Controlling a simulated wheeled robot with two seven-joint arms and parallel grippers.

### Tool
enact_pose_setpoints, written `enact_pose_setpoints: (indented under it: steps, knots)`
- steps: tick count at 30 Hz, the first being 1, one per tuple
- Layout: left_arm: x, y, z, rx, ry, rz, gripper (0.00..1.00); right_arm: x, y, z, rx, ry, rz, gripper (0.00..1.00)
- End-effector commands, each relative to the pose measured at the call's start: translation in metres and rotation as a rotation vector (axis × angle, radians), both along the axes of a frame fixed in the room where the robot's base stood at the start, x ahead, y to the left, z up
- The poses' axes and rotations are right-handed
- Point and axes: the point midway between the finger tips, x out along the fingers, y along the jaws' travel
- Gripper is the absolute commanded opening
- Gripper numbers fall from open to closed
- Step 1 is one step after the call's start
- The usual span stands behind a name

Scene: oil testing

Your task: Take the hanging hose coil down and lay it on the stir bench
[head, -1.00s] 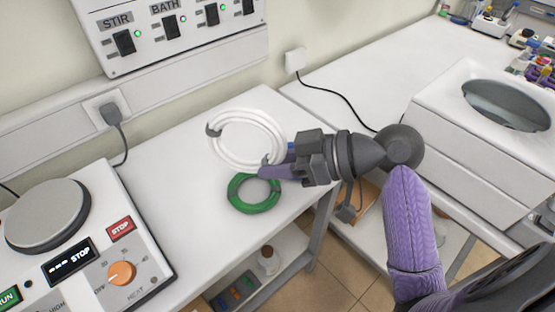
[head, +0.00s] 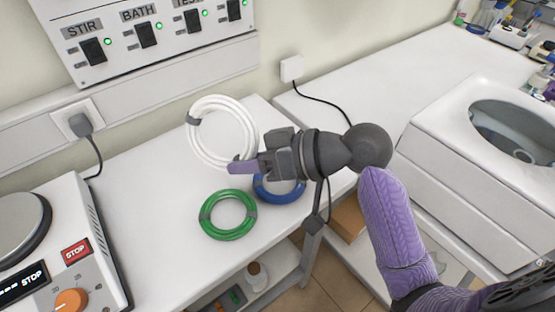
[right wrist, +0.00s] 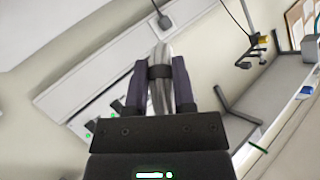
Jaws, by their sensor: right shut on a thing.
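The white hose coil (head: 193,140) is in my right gripper (head: 243,165), which is shut on its lower right edge. In the head view the coil shows as a tilted ring over the back of the white bench (head: 145,215); its exact height above the bench is hard to tell. The right wrist view shows the coil (right wrist: 160,80) edge-on, with a dark band, between the two purple fingers. My left gripper is not in view.
A green coil (head: 228,235) and a blue coil (head: 280,198) lie on the bench near its right edge, below the gripper. A stirrer plate unit (head: 85,255) stands at the left. The bench between the unit and the green coil is clear. A switch panel (head: 150,35) is on the wall.

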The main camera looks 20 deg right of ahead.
Motion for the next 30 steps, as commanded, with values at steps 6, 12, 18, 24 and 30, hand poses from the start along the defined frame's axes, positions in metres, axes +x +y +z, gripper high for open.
enact_pose_setpoints:
  steps: [6,12,18,24,30]
  knots:
    - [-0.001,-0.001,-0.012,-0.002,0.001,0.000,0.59,0.013,0.054,-0.012,0.225,0.281,-0.059,0.00]
    - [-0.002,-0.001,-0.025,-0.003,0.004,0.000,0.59,0.013,0.125,-0.032,0.566,0.670,-0.110,0.00]
    - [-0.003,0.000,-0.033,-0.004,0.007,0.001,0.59,0.001,0.177,-0.050,0.767,0.903,-0.108,0.00]
    - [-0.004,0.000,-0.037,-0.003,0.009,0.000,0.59,-0.004,0.190,-0.057,0.810,0.951,-0.104,0.00]
    - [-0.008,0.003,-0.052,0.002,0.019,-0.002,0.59,-0.003,0.189,-0.073,0.809,0.951,-0.104,0.00]
